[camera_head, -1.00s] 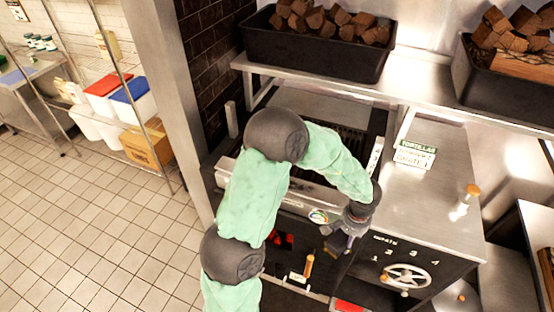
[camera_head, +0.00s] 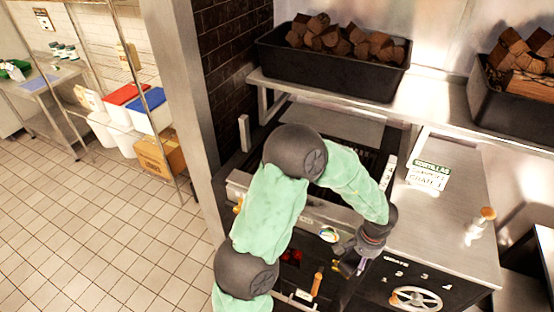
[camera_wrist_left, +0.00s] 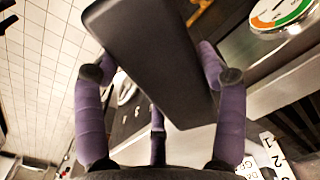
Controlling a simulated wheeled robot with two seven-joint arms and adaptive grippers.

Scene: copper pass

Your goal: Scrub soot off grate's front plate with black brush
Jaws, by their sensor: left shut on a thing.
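My left gripper (camera_head: 350,264) is in front of the grate, low and just right of the round gauge (camera_head: 329,233). In the left wrist view its purple fingers (camera_wrist_left: 158,85) are shut around a long black block, the black brush (camera_wrist_left: 150,60). The brush's working side is hidden there, and in the head view the brush is hard to make out. The grate's steel front plate (camera_head: 318,208) runs behind my left arm, which covers part of it. The plate and gauge also show at upper right in the wrist view (camera_wrist_left: 268,85). I cannot tell whether the brush touches the plate.
A steel counter (camera_head: 445,225) with a sign card (camera_head: 429,175) and a wooden-topped shaker (camera_head: 480,226) is at right. A handwheel (camera_head: 416,299) is below it. A shelf above bears black wood bins (camera_head: 330,72). Tiled floor at left is clear.

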